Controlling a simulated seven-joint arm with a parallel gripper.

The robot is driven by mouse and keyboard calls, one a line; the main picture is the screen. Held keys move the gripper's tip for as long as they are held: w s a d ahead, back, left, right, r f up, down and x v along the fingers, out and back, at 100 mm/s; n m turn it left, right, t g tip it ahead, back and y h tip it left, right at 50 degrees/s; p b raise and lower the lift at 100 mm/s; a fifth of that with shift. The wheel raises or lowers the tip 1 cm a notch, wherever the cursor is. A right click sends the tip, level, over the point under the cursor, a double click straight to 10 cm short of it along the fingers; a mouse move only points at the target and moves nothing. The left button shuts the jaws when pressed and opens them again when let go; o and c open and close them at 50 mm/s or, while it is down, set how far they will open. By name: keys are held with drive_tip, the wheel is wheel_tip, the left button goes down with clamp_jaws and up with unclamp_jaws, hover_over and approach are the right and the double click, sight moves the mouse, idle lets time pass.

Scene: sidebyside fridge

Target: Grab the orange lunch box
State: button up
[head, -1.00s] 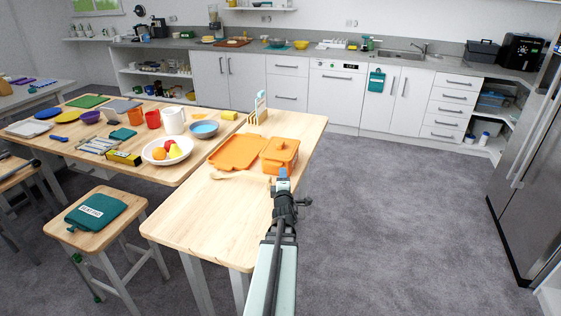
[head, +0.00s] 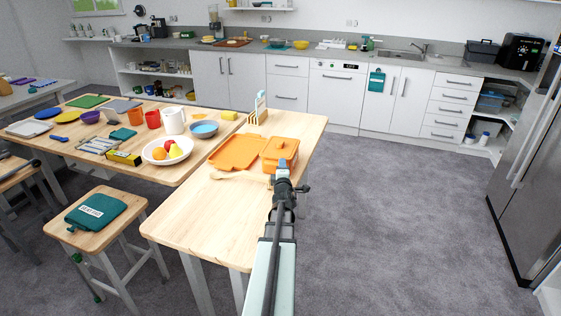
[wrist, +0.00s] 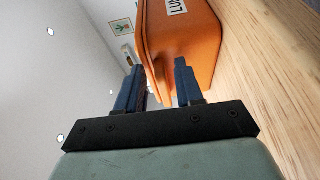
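The orange lunch box (head: 280,152) stands near the right edge of the wooden table, with a small blue spot at its top. In the wrist view its orange side (wrist: 185,45) fills the upper middle, with part of a white label showing. My gripper (head: 283,168) is at the box's near side. In the wrist view its two blue fingers (wrist: 159,75) are apart, and a narrow orange edge of the box reaches between them. I cannot tell whether either finger touches it.
An orange tray (head: 235,152) lies just left of the lunch box, with a wooden spoon (head: 232,176) in front. A white fruit bowl (head: 167,151) and a blue bowl (head: 204,129) stand further left. The floor right of the table is clear.

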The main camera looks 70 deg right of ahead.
clamp_jaws()
idle(1.2)
